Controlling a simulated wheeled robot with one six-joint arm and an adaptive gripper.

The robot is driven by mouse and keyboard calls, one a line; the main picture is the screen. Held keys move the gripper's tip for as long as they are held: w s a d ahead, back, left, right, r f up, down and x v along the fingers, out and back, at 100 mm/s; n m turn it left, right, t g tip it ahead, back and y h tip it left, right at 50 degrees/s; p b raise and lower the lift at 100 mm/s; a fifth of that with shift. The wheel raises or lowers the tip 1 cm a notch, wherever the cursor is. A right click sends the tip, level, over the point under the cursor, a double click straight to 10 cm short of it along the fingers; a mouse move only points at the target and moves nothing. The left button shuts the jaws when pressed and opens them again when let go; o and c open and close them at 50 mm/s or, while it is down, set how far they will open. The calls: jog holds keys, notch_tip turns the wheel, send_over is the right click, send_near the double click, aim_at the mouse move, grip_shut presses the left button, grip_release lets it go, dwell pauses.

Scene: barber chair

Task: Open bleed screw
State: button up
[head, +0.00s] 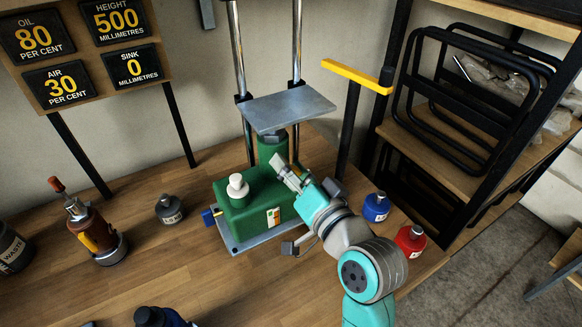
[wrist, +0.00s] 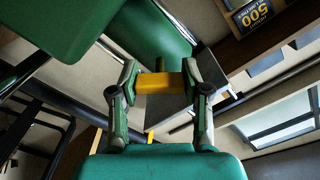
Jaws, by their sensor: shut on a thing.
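The green hydraulic unit (head: 262,205) stands on a grey base plate on the bench, with a white cap (head: 238,186) on top and a grey platform (head: 287,108) above it. My gripper (head: 283,170) is at the unit's upper right side, beside the green column. In the wrist view my gripper (wrist: 160,84) is shut on a small yellow piece (wrist: 158,83). I cannot tell from the frames whether this piece is the bleed screw. The head view hides the gripped piece. A small blue part (head: 209,217) sticks out at the unit's left side.
A yellow-topped black post (head: 357,75) stands behind my arm. Blue (head: 376,208) and red (head: 411,240) bottles stand to its right. Sign panels (head: 85,55) read oil 80, air 30, height 500, sink 0.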

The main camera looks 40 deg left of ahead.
jog(key=shift+n, duration=0.9)
jog(key=o, duration=1.2)
jog(key=shift+c, duration=0.2)
jog(key=v, duration=1.2)
